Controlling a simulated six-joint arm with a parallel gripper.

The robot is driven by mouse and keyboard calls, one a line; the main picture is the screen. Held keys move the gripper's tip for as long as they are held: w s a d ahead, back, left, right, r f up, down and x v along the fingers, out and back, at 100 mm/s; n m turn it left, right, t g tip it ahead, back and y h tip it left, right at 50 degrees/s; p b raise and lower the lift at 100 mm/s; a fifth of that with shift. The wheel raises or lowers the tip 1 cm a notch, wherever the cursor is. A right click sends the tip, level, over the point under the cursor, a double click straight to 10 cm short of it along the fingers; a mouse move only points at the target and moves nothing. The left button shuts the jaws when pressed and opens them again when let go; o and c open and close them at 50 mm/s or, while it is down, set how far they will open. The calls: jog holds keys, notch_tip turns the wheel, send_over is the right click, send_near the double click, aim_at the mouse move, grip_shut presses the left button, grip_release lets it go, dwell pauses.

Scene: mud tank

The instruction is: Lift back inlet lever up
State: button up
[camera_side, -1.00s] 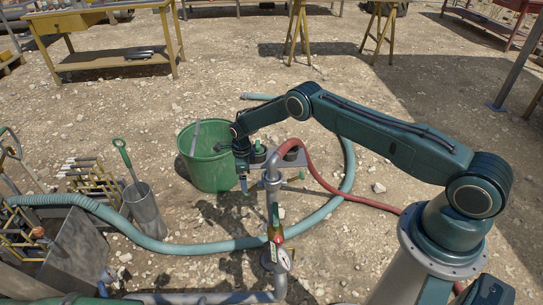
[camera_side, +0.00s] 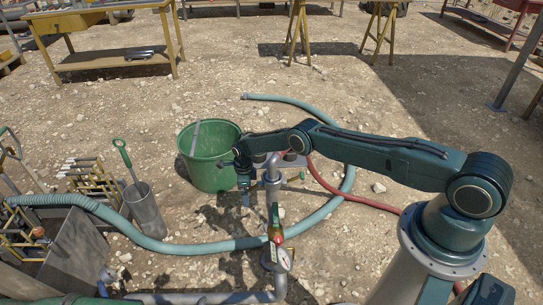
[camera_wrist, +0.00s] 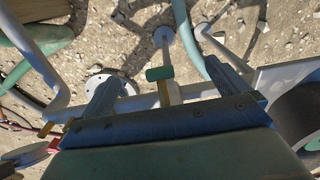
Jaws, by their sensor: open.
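My gripper (camera_side: 246,200) points down just left of the upright grey pipe (camera_side: 274,195) in the side view. In the wrist view my gripper (camera_wrist: 162,76) is open, with one finger on each side. A small lever with a green grip (camera_wrist: 160,73) and a yellowish stem shows between the fingers, with gaps to both sides. I take it for the back inlet lever; in the side view it is hidden or too small to tell. A red, green and yellow handle (camera_side: 275,227) sits lower on the pipework, above a round gauge (camera_side: 284,260).
A green bucket (camera_side: 209,158) stands close behind my gripper. A teal hose (camera_side: 200,247) and a red hose (camera_side: 335,188) curve around the pipe. A grey metal cylinder (camera_side: 146,210) holding a green-handled tool stands at left. Open gravel lies behind.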

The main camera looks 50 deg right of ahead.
jog(key=shift+f, duration=0.95)
jog(key=shift+f, duration=0.1)
jog(key=c, duration=1.8)
jog(key=shift+c, duration=0.2)
